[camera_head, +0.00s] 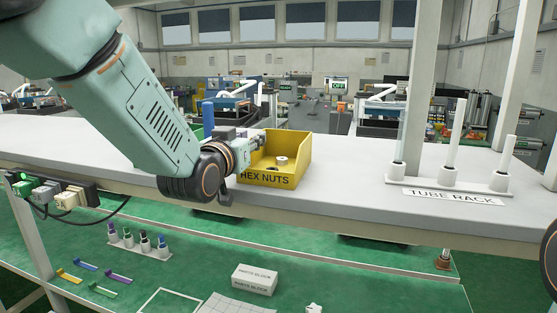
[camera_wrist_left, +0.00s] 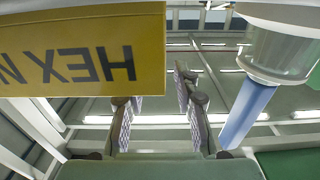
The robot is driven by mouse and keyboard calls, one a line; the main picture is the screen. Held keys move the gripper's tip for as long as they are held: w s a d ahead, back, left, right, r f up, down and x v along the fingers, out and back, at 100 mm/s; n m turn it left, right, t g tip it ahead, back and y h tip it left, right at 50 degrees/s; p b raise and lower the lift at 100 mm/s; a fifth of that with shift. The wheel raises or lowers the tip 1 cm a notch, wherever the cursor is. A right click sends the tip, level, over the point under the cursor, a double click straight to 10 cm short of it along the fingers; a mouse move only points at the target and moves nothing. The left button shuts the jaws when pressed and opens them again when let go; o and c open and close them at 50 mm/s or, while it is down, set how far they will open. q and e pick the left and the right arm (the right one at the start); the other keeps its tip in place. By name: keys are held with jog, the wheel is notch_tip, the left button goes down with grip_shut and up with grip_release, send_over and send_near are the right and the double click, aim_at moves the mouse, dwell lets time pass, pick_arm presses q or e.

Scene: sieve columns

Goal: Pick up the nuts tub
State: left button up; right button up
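The nuts tub appears to be the yellow open bin labelled HEX NUTS (camera_head: 290,178), standing on the grey bench near its front edge. A small pale round piece (camera_head: 282,161) shows inside it. My left gripper (camera_head: 258,142) is at the bin's left side; contact cannot be told. In the left wrist view the bin's labelled face (camera_wrist_left: 70,55) fills the upper left, upside down. There my left gripper's two fingers (camera_wrist_left: 158,88) stand apart with nothing between them. My right gripper's fingers do not show.
A green bin (camera_head: 196,133) is partly hidden behind my arm. The white tube rack (camera_head: 452,180) stands right. Bench between is clear.

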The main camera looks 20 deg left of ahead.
pick_arm(q)
jog(key=shift+w, duration=0.1)
jog(key=shift+c, duration=1.4)
jog(key=shift+w+a+f, duration=0.2)
jog(key=shift+w+f, duration=0.1)
jog(key=shift+w, duration=0.05)
grip_shut()
jog(key=shift+s+d+r, duration=0.2)
jog(key=shift+s+r, duration=0.05)
jog(key=shift+s, duration=0.1)
jog(key=shift+w+a+f, duration=0.1)
jog(key=shift+w+a, duration=0.05)
jog(key=shift+w, duration=0.15)
